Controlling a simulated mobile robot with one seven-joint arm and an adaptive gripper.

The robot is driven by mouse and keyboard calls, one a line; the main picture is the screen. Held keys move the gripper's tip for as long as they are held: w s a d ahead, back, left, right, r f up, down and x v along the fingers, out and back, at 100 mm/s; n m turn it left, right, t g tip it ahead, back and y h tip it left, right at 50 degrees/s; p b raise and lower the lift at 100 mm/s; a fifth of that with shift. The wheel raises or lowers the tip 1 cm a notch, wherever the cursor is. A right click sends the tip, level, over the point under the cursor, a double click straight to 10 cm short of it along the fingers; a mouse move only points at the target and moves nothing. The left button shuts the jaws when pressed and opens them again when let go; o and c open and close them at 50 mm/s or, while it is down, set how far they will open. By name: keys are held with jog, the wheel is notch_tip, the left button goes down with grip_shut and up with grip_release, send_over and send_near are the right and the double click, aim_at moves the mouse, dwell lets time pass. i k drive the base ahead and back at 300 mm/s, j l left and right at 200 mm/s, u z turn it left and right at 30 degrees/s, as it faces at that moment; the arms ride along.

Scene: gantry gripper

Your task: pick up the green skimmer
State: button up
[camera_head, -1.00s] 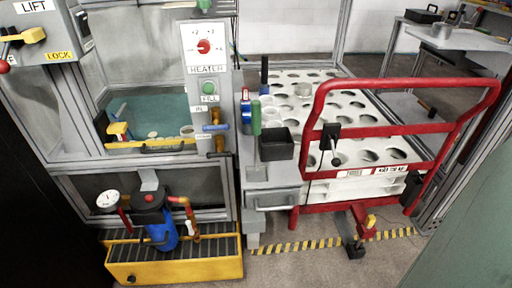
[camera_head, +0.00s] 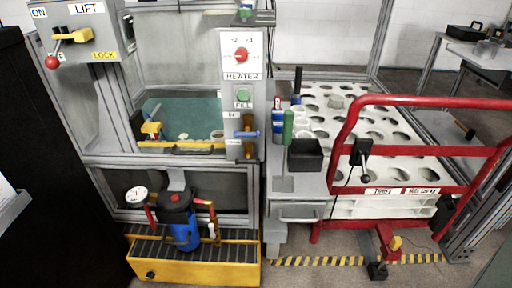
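A green upright cylinder (camera_head: 288,127), like a handle, stands at the left edge of the white perforated table. It is the likeliest green skimmer, but I see no skimmer head and cannot be sure. A blue and red item (camera_head: 277,122) stands just left of it, and a black open box (camera_head: 305,155) is in front to its right. My gripper is not in view.
A red tubular cart frame (camera_head: 420,102) stands before the perforated table (camera_head: 350,118).

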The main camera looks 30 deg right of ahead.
aim_at(283, 183)
jog(key=l+u, duration=0.1)
jog(key=l, duration=0.45)
jog(key=l+u, duration=0.1)
jog(key=l, duration=0.45)
jog(key=l+u, duration=0.15)
jog(key=l, duration=0.35)
jog(key=k+l+u, duration=0.1)
jog(key=l, duration=0.45)
jog(key=k+l+u, duration=0.1)
jog(key=l, duration=0.45)
jog(key=l+u, duration=0.1)
jog(key=l, duration=0.4)
jog(key=k, duration=0.05)
